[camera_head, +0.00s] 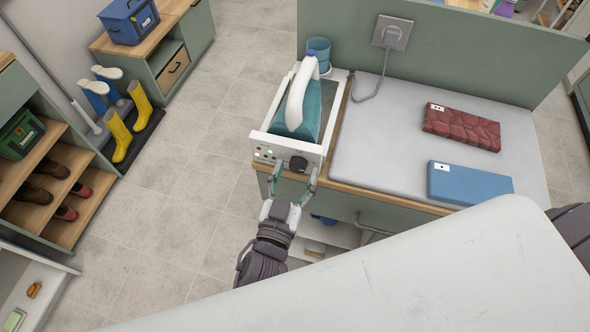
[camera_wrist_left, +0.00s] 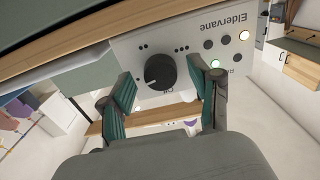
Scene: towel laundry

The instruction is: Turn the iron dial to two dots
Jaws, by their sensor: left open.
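The iron (camera_head: 298,98), white and teal, stands in a white station (camera_head: 258,140) at the counter's left end. The dark round dial (camera_head: 299,163) is on the station's front panel; it also shows in the left wrist view (camera_wrist_left: 160,71). Its pale pointer mark is at the lower left of the knob. Two dots show above left of the dial, several dots above right, and a label below it. My left gripper (camera_head: 295,177) is open, with its teal fingers on either side of the dial; contact cannot be told. My right gripper is not seen.
A lit green button (camera_wrist_left: 215,63) and other round buttons are right of the dial. A grey ironing pad (camera_head: 385,140) holds a red folded towel (camera_head: 462,128) and a blue one (camera_head: 468,184). A teal cup (camera_head: 319,52) stands behind the iron.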

